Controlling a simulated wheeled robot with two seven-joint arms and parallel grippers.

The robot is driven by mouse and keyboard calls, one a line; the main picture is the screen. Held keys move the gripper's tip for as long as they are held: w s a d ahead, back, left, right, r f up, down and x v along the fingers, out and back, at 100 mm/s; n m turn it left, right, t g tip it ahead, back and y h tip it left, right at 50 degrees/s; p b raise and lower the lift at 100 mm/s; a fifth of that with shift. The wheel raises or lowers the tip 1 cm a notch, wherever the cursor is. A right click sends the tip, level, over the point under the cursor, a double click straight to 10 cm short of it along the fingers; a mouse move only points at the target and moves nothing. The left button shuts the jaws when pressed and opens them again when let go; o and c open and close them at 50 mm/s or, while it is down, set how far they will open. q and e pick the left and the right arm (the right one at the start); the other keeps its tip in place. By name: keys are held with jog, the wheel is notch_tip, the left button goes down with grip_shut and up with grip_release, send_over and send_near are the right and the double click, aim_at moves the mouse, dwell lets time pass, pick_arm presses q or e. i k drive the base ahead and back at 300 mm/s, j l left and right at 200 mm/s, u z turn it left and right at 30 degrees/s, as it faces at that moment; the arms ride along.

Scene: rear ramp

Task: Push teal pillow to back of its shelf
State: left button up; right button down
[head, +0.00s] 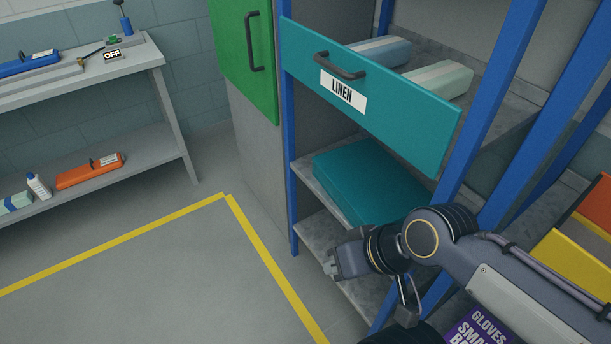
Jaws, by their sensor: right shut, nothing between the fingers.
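The teal pillow (368,178) lies flat on the middle shelf (306,176) of the blue-framed rack, below the teal drawer front marked LINEN (395,100). Its near right part is hidden behind my right arm. My right gripper (331,267) is shut and empty. It shows in front of the rack, lower in the picture than the pillow, and looks apart from it. My left gripper is not in view.
The LINEN drawer juts out above the pillow, with folded cloths (440,80) behind its front. Blue posts (288,150) frame the shelf. A green door (243,55) is beside it. A grey bench (90,70) stands left; the yellow-lined floor (150,280) is clear.

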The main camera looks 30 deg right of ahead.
aim_at(365, 181)
jog(key=i+j+z, duration=0.1)
jog(key=i+z, duration=0.2)
jog(key=i, duration=0.2)
jog(key=i+j+z, duration=0.2)
jog(key=i+z, duration=0.15)
jog(key=i, duration=0.15)
jog(key=i+j+z, duration=0.2)
jog(key=z, duration=0.25)
jog(key=i+j+z, duration=0.3)
jog(key=z, duration=0.2)
jog(key=i+j+z, duration=0.25)
jog(key=j+z, duration=0.2)
jog(key=i+j+z, duration=0.1)
jog(key=j+z, duration=0.85)
jog(key=i+l, duration=0.05)
